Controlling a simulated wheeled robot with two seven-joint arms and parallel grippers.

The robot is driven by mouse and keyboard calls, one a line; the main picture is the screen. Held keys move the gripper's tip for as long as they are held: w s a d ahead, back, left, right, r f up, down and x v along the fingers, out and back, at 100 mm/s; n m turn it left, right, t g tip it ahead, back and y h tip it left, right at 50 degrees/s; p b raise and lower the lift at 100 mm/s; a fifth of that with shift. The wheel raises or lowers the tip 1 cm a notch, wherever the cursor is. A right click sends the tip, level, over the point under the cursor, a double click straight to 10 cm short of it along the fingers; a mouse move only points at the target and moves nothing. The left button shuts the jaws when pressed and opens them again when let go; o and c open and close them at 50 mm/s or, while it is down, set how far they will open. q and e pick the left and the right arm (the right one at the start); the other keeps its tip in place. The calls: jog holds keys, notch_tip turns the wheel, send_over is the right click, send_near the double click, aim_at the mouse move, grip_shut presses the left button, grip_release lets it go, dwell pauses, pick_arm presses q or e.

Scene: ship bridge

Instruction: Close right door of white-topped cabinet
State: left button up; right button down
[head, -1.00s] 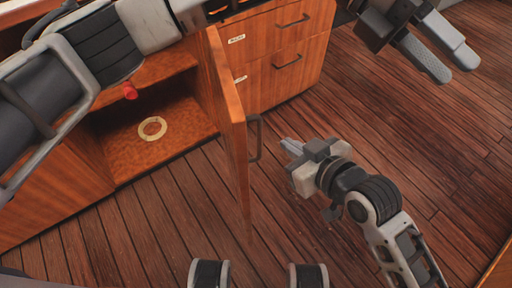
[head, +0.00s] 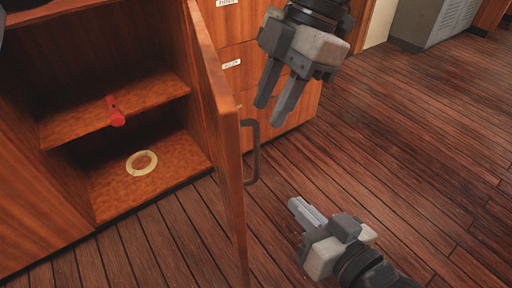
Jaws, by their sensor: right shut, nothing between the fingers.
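The wooden right door (head: 226,135) of the cabinet stands wide open, seen nearly edge-on in the head view. Its dark handle (head: 253,152) is on the right-hand face. The cabinet (head: 38,190) is open at the left; its white top is not visible. My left gripper (head: 271,114) is open and empty, pointing down right of the door, above and beside the handle, in front of the drawers. My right gripper (head: 296,206) is shut and empty, low to the right of the door, pointing toward it and apart from it.
A red object (head: 116,112) lies on the cabinet's shelf (head: 160,92), and a yellowish ring (head: 142,162) on its bottom. Labelled drawers (head: 235,65) stand behind the door. A grey cabinet (head: 435,20) is at the far right. The plank floor (head: 420,140) is clear at right.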

pick_arm(q)
jog(key=b, duration=0.2)
send_over(256, 176)
jog(key=f, duration=0.6)
jog(key=shift+w+d, duration=0.2)
jog(key=shift+w, duration=0.15)
jog(key=shift+s+a+f, duration=0.1)
jog(key=shift+a+f, duration=0.1)
jog(key=shift+f, duration=0.25)
pick_arm(e)
jog(key=shift+w+a+r+m+t+y, duration=0.1)
jog(key=shift+a+r+m+t+y, duration=0.2)
jog(key=shift+a+r+m+y, duration=0.15)
jog(key=shift+d, duration=0.1)
pick_arm(q)
grip_shut()
